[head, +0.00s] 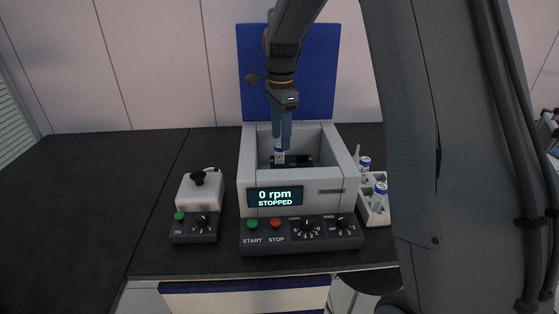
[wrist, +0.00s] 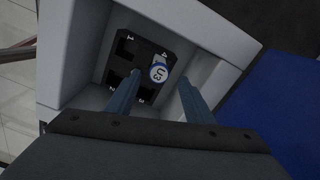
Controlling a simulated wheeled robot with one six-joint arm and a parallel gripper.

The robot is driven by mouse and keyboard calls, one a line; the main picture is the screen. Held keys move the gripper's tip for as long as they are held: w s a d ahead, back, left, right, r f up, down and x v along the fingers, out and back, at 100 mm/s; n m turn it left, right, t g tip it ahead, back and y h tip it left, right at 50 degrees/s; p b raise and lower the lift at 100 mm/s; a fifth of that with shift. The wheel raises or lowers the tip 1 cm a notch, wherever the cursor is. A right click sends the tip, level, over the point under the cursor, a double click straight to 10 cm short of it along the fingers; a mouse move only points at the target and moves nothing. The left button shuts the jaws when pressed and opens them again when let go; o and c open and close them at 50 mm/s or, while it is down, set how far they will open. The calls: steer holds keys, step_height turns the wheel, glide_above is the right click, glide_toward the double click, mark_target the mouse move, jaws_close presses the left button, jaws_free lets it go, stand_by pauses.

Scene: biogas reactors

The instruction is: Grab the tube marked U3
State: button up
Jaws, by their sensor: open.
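The tube marked U3 (wrist: 158,73) stands in a black holder (wrist: 129,50) inside the open centrifuge (head: 248,165). In the wrist view its white cap with the U3 mark faces the camera, in the slot by the number 4. In the head view the tube (head: 279,157) shows just below my fingers. My gripper (head: 281,144) points down into the chamber from above. Its two blue fingers are apart with nothing between their tips; in the wrist view my gripper (wrist: 156,90) has its fingers on either side of the tube's line. Touch cannot be seen.
The centrifuge display (head: 275,197) reads 0 rpm, STOPPED. Its blue lid (head: 338,70) stands open behind. A small white-topped device (head: 200,192) is at left. A white rack (head: 374,217) with blue-labelled tubes stands at right. The chamber walls surround my fingers closely. The dark bench is clear at far left.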

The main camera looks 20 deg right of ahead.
mark_target(279, 152)
steer(key=shift+s+a+f+p, duration=0.15)
steer(key=shift+f+p, duration=0.25)
steer(key=shift+f, duration=0.75)
steer(key=shift+a+f+p, duration=0.1)
steer(key=shift+f+p, duration=0.3)
steer(key=shift+f, duration=0.75)
steer(key=c, duration=1.1)
